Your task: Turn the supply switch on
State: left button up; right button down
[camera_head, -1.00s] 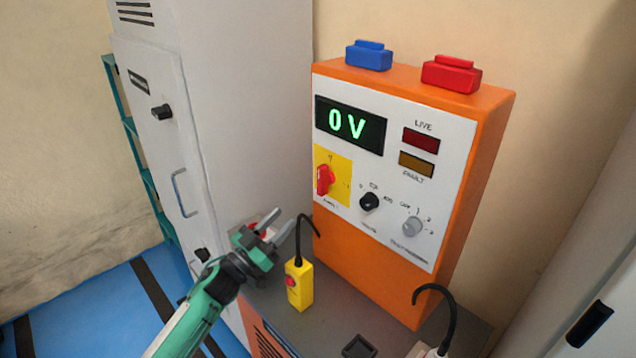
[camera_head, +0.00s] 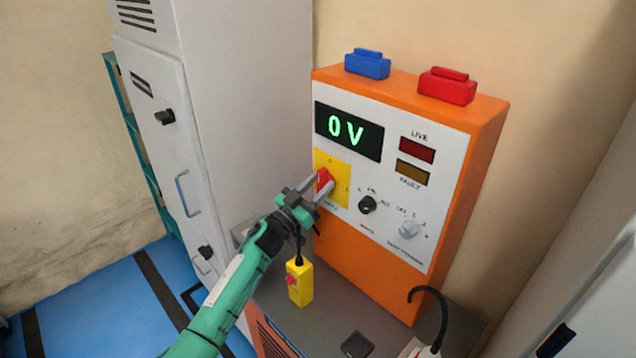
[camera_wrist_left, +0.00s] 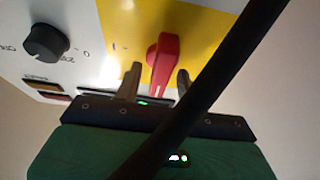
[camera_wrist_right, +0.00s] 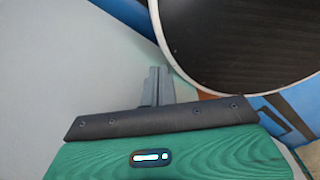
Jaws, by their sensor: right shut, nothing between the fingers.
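The supply switch (camera_head: 323,179) is a red rotary handle on a yellow plate (camera_head: 341,172), low on the left of the orange supply box's white front panel. My left gripper (camera_head: 318,188) is at the switch, its fingers open on either side of the handle. In the left wrist view the red handle (camera_wrist_left: 162,62) stands between the two fingertips (camera_wrist_left: 157,82), with a gap visible on each side. The display (camera_head: 349,131) reads 0 V. My right gripper (camera_wrist_right: 157,86) shows only in its wrist view, fingers together and empty.
A black knob (camera_head: 368,204) and a grey knob (camera_head: 411,229) sit right of the switch. A yellow pendant (camera_head: 299,283) with a red button stands below my left gripper. A grey cabinet (camera_head: 235,100) is close on the left. Blue and red blocks sit on the box top.

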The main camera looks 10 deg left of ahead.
pick_arm(q)
jog(key=c, duration=0.6)
jog(key=shift+c, duration=0.2)
